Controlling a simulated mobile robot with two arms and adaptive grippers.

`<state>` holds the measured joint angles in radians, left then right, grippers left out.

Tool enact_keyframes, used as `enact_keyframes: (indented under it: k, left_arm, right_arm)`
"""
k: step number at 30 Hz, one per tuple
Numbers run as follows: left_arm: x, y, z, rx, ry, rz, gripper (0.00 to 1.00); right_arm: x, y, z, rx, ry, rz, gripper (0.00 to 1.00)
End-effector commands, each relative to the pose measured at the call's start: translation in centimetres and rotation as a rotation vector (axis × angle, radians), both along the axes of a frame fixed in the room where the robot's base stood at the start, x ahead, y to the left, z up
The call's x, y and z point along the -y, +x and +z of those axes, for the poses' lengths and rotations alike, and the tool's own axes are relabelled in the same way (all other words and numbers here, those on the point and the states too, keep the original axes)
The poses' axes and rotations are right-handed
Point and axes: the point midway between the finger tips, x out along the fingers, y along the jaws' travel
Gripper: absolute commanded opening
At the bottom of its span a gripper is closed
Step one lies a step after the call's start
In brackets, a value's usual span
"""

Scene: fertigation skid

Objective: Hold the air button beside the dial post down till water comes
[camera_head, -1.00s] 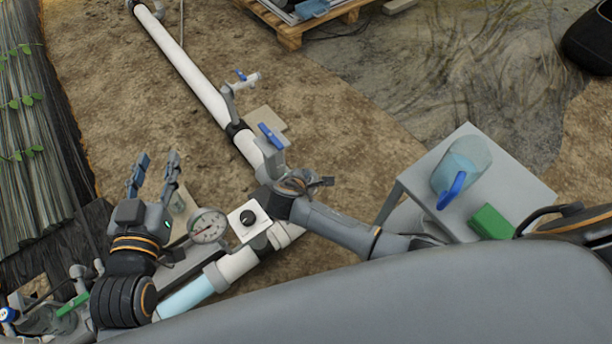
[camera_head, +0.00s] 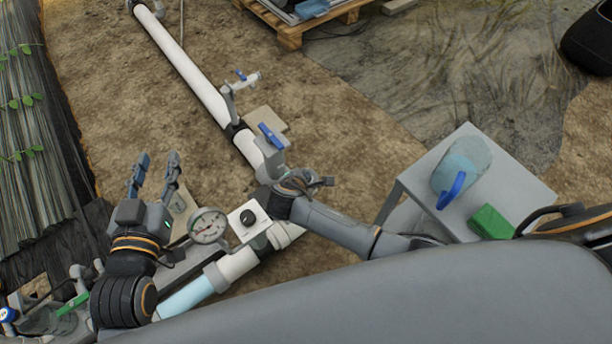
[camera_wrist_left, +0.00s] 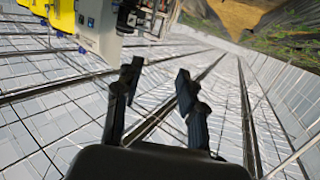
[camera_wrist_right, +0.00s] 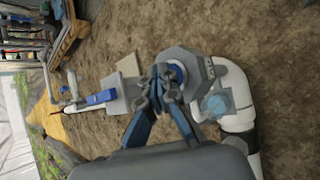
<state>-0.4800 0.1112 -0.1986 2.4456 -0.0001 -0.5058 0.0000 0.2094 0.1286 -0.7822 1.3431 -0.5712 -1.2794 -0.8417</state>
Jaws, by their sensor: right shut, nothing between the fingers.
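My right gripper (camera_head: 312,182) is shut and empty, over a grey fitting on the pipe. In the right wrist view its fingertips (camera_wrist_right: 162,78) are in front of a round blue button (camera_wrist_right: 177,73) on a grey block (camera_wrist_right: 202,66). They overlap the button's edge; whether they press it I cannot tell. In the head view the gripper hides the button. To its left are a white box with a black knob (camera_head: 248,218) and a round dial gauge (camera_head: 208,226). My left gripper (camera_head: 155,175) is open and empty left of the gauge; its spread fingers show in the left wrist view (camera_wrist_left: 155,88).
A white pipe (camera_head: 190,70) with blue-handled valves (camera_head: 271,136) runs up and left. A clear section (camera_head: 186,298) is pale blue. A grey stand (camera_head: 525,182) at right holds a clear jug with a blue handle (camera_head: 452,190) and a green block (camera_head: 491,222). Bare soil lies beyond.

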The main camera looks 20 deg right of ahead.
Motion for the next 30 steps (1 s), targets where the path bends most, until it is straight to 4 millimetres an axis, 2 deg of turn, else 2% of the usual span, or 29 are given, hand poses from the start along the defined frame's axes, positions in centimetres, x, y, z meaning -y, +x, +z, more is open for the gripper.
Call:
enact_keyframes:
  k: [18, 30]
  left_arm:
    - [0.0, 0.0, -0.1, -0.011, 0.002, 0.0, 0.4]
    - [-0.7, -0.7, -2.4, -0.138, 0.035, 0.011, 0.4]
  right_arm:
    - [0.0, 0.0, 0.1, -0.001, 0.0, -0.001, 0.0]
    - [0.0, 0.0, 0.5, -0.001, 0.0, -0.001, 0.0]
